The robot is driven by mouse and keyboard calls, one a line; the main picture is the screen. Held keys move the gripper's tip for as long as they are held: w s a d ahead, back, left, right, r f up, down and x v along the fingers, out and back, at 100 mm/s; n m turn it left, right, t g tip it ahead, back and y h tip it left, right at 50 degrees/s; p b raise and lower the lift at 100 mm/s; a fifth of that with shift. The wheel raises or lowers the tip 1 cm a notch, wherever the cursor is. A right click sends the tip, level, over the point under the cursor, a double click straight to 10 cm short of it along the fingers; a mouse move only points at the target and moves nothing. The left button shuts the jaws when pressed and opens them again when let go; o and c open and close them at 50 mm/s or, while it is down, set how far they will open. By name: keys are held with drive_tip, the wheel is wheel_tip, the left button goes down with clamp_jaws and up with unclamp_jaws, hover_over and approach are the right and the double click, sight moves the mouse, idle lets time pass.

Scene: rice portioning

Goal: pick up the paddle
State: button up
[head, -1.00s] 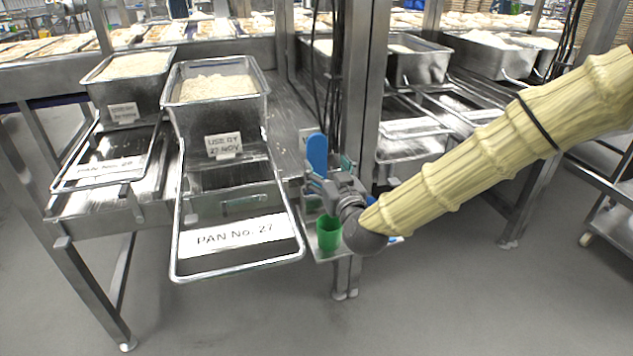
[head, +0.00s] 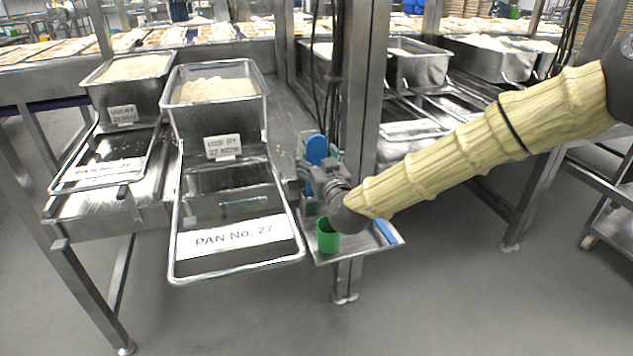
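A blue paddle (head: 316,149) stands roughly upright beside the steel post, above a small steel shelf (head: 353,249). My gripper (head: 315,170) is at the paddle, with finger parts showing on both sides of the blue. The gripper's own body hides the paddle's lower part. I cannot tell whether the fingers touch or grip it. A green cup (head: 327,237) stands on the shelf just below my gripper. Another blue item (head: 387,232) lies at the shelf's right end.
Two steel pans of rice (head: 213,88) (head: 127,68) stand on the left bench behind labelled trays, one marked PAN No. 27 (head: 236,270). The steel post (head: 361,110) with hanging cables rises close to my gripper. More pans (head: 418,66) stand at the back right. The front floor is clear.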

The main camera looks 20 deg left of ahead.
drive_tip(key=c, duration=1)
drive_tip(key=shift+o, duration=0.2)
drive_tip(key=shift+r, duration=0.15)
